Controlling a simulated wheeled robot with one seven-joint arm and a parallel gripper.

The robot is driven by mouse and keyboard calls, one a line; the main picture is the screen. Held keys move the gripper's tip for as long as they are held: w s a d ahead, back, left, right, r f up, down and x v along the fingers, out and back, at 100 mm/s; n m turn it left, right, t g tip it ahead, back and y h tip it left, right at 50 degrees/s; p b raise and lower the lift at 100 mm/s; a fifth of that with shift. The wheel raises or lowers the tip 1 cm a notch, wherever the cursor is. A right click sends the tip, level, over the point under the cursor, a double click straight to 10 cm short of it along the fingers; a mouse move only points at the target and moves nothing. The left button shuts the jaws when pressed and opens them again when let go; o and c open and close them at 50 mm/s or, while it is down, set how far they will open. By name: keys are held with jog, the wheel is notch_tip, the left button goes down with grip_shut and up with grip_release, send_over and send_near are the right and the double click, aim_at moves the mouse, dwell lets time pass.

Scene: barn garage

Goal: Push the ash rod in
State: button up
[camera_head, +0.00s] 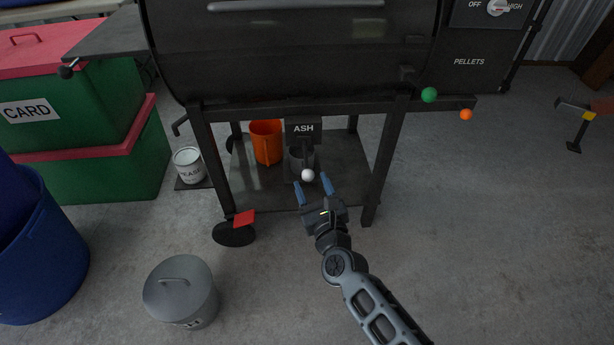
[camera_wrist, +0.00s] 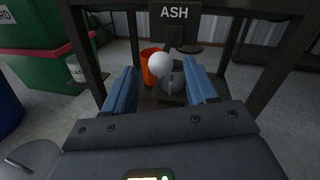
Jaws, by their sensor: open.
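The ash rod ends in a white ball knob (camera_head: 308,175), just below the black plate marked ASH (camera_head: 304,130) under the grill barrel. The knob also shows in the wrist view (camera_wrist: 160,66), between and beyond the fingers; most of the rod behind it is hidden. My gripper (camera_head: 313,188) is open and empty, its two blue fingers pointing at the knob from the front. In the wrist view the gripper (camera_wrist: 160,92) has one finger on each side, apart from the knob as far as I can tell.
An orange bucket (camera_head: 266,142) and a grey cup (camera_head: 297,163) stand on the grill's lower shelf (camera_head: 262,192). The grill's front legs (camera_head: 382,165) flank my gripper. A lidded grey bin (camera_head: 180,290) stands front left, green boxes (camera_head: 95,170) farther left. The right floor is mostly clear.

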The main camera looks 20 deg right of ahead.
aim_at(310, 180)
jog(key=shift+w+d+b, duration=0.15)
jog(key=shift+w+b, duration=0.05)
jog(key=shift+w, duration=0.9)
jog(key=shift+w+d+b, duration=0.15)
jog(key=shift+w, duration=0.95)
grip_shut()
